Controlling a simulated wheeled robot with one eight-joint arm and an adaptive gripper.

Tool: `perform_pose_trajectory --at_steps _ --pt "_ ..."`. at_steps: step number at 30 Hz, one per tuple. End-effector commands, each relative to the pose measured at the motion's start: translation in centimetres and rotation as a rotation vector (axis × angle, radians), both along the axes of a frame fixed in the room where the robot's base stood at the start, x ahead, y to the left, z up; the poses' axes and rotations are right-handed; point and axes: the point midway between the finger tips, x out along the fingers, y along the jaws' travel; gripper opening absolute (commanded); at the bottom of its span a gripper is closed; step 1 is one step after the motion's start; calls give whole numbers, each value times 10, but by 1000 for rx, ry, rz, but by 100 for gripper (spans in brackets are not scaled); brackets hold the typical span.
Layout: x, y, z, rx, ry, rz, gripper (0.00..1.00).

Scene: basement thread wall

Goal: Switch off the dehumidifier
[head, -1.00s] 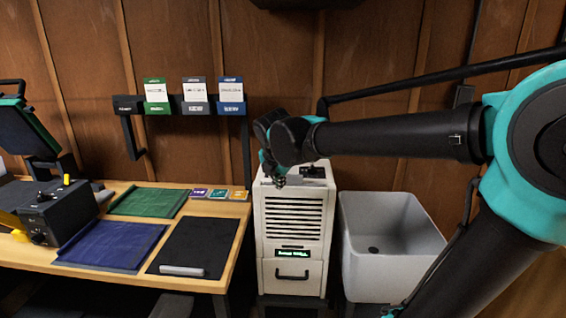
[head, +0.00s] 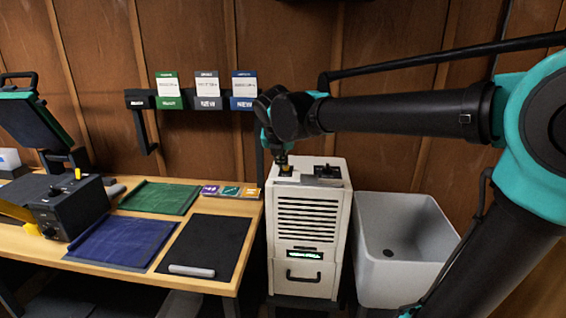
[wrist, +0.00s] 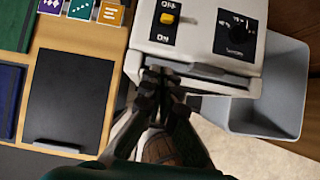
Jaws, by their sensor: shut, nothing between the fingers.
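The white dehumidifier (head: 311,267) stands between the bench and the sink, with a lit green display (head: 304,254) on its front. Its top carries a black switch plate marked OFF and ON with a yellow switch (wrist: 167,18). In the wrist view OFF is on the far side and ON on the near side; I cannot tell surely which way the switch is set. My gripper (head: 283,160) is shut and empty over the top's left part. In the wrist view its fingertips (wrist: 161,73) appear just short of the ON side, apart from the switch.
A dial panel (wrist: 237,34) sits right of the switch. A grey sink (head: 405,245) stands close on the right. The wooden bench (head: 205,282) on the left holds mats, cards and a press. A rack (head: 190,101) with boxes hangs on the wall behind.

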Motion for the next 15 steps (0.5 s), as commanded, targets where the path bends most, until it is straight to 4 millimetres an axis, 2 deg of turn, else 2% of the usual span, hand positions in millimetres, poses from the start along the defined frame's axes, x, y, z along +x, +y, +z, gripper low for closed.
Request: perform_pose_trajectory --at_steps 12,14,15 --pt "46 -2 -67 1 1 -3 0" --pt "52 -2 -72 1 0 -3 0" --pt "59 -3 -67 1 0 -4 0"
